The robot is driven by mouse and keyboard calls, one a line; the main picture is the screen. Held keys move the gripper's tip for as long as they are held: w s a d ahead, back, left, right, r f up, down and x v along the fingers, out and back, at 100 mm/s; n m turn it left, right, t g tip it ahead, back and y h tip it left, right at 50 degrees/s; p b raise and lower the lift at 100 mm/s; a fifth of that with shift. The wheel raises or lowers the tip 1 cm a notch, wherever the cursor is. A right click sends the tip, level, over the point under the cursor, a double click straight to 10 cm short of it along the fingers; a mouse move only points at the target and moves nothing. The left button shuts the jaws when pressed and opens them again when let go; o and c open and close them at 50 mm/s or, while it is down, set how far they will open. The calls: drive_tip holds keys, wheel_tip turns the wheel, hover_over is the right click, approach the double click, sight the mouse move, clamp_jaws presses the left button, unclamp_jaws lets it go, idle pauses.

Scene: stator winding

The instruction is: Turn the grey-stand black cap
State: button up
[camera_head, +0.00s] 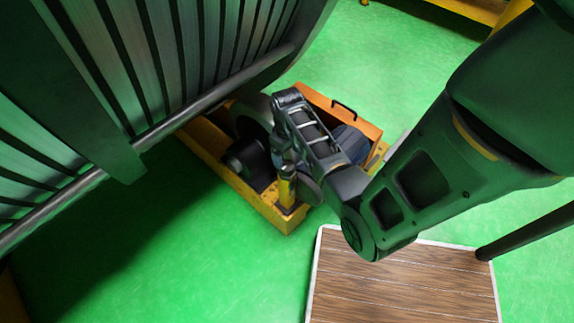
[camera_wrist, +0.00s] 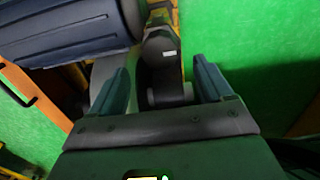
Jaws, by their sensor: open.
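A black, rounded cap-like part (camera_wrist: 162,62) with a small pale label shows between my fingers in the wrist view. A dark hollow lies just below it in the picture. I cannot tell whether the fingers touch it; gaps show on both sides. In the head view a black drum-shaped part (camera_head: 248,160) sits on the yellow base, beside a grey rounded stand (camera_head: 250,113). I cannot tell for sure that it is the same part. My gripper (camera_wrist: 160,66) is open, its two blue-grey fingers apart. In the head view my arm mostly hides it.
A yellow base (camera_head: 270,212) carries an orange panel (camera_head: 340,112) with a black handle. A short yellow post (camera_head: 287,188) stands close to my gripper. The big ribbed stator (camera_head: 170,50) overhangs at left. A wooden platform (camera_head: 400,285) lies at front. Green floor is clear at lower left.

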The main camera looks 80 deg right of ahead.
sight(287, 165)
wheel_tip(287, 165, down, 7)
drive_tip(key=shift+r+b, duration=0.15)
drive_tip(key=shift+b, duration=0.45)
drive_tip(key=shift+c, duration=0.2)
drive_tip(key=c, duration=1)
drive_tip(key=shift+m, duration=0.3)
